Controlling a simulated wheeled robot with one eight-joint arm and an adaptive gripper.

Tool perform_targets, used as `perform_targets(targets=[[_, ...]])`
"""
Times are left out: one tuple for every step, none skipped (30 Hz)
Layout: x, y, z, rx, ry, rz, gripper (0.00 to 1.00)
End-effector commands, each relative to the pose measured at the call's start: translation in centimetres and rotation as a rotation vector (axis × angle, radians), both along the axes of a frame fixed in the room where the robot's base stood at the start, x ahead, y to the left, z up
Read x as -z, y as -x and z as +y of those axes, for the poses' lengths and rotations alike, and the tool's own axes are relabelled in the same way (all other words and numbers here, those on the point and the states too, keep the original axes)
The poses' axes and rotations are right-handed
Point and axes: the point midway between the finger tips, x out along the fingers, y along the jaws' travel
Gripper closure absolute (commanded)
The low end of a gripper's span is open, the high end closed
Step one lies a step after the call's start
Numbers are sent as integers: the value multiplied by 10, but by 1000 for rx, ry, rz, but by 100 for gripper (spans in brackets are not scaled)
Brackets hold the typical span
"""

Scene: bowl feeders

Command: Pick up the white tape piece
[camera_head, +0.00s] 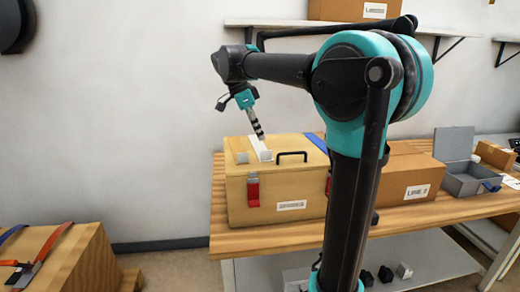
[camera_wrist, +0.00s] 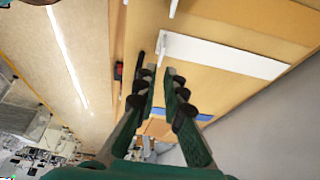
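The white tape piece (camera_head: 259,148) is a pale strip lying across the top of a wooden box (camera_head: 238,190). In the wrist view the strip (camera_wrist: 225,57) runs rightward from a bent-looking end just beyond my fingertips. My gripper (camera_head: 261,134) points down close above the strip; in the head view its tips overlap the strip's far part, and I cannot tell whether they touch. In the wrist view my gripper (camera_wrist: 161,76) has its two fingers apart, with nothing seen between them.
A black handle (camera_head: 291,154), a small pale block (camera_head: 241,157) and a blue strip (camera_head: 317,143) are on the box. A red latch (camera_head: 253,191) is on its front. A cardboard box (camera_head: 405,177) and an open grey case (camera_head: 463,182) stand to the right on the wooden table (camera_head: 232,241).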

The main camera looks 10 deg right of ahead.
Motion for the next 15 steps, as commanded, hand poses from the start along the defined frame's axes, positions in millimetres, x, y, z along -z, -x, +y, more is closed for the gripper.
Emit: perform_targets(targets=[[8,0,-4,2,0,-1,90],[12,0,-6,2,0,-1,90],[17,-1,-7,2,0,-1,90],[20,-1,-9,2,0,-1,90],[23,-1,-9,2,0,-1,90],[25,-1,-10,1,0,0,90],[27,-1,-11,1,0,0,90],[28,-1,-11,0,0,0,90],[29,-1,-12,0,0,0,90],[31,-1,-12,0,0,0,90],[33,-1,-13,0,0,0,90],[37,-2,-14,0,0,0,90],[41,-2,-15,0,0,0,90],[46,-2,-16,0,0,0,90],[52,-3,-17,1,0,0,90]])
